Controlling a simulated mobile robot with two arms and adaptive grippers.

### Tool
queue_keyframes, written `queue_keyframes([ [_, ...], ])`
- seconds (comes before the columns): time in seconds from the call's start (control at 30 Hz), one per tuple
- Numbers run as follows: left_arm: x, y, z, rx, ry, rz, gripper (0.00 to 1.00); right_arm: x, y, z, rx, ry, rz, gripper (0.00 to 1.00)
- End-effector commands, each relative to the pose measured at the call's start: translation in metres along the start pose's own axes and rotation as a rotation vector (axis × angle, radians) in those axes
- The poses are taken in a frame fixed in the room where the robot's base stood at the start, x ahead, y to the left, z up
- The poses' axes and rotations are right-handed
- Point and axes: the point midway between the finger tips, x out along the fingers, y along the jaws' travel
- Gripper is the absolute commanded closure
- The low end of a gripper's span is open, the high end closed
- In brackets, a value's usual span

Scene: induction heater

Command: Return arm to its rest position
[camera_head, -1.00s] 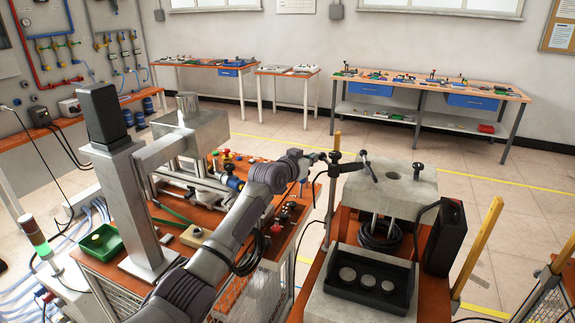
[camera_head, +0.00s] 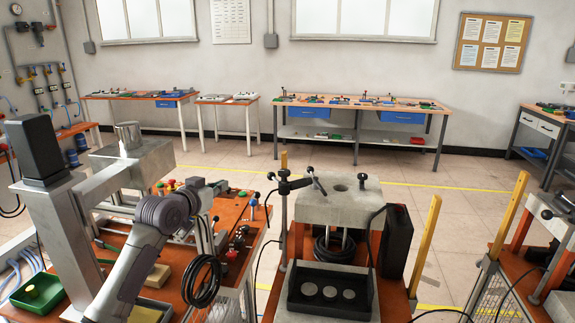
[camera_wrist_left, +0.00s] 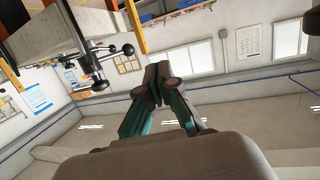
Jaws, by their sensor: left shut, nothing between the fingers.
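My left arm (camera_head: 150,245) reaches up from the bottom left in the head view. My left gripper (camera_head: 217,188) is at its far end, above the cluttered orange workbench and left of the grey press-like machine; its fingers are small and hard to make out there. In the left wrist view the left gripper (camera_wrist_left: 158,76) has its fingertips together, with nothing visible between them. It touches nothing that I can see. My right gripper is in neither view.
A spoked handle with black knobs (camera_head: 290,184) stands right of the gripper; it also shows in the wrist view (camera_wrist_left: 95,66). The concrete-grey machine (camera_head: 340,205) has a black tray of discs (camera_head: 291,300). A metal column (camera_head: 75,235) stands left of the arm. Open floor (camera_head: 400,185) lies behind.

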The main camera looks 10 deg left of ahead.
Motion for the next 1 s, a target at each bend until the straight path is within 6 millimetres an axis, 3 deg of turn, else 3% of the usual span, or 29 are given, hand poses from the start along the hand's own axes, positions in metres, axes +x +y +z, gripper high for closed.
queue_keyframes([
  [0.13,-0.003,0.018,0.034,0.012,-0.060,0.016,1.00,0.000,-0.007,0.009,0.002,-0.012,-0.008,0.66],
  [0.27,-0.021,0.055,0.105,0.039,-0.189,0.045,1.00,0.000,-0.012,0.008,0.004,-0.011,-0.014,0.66],
  [0.4,-0.064,0.100,0.193,0.069,-0.366,0.072,1.00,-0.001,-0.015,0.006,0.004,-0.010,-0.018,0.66],
  [0.47,-0.089,0.118,0.228,0.077,-0.442,0.079,1.00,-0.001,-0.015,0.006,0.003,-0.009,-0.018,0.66],
  [0.6,-0.159,0.152,0.296,0.083,-0.622,0.080,1.00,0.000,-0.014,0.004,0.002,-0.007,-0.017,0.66],
  [0.8,-0.241,0.176,0.344,0.075,-0.800,0.057,1.00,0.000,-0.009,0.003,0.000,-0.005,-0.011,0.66],
  [1.0,-0.300,0.187,0.365,0.058,-0.921,0.030,1.00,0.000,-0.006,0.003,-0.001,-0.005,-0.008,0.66],
])
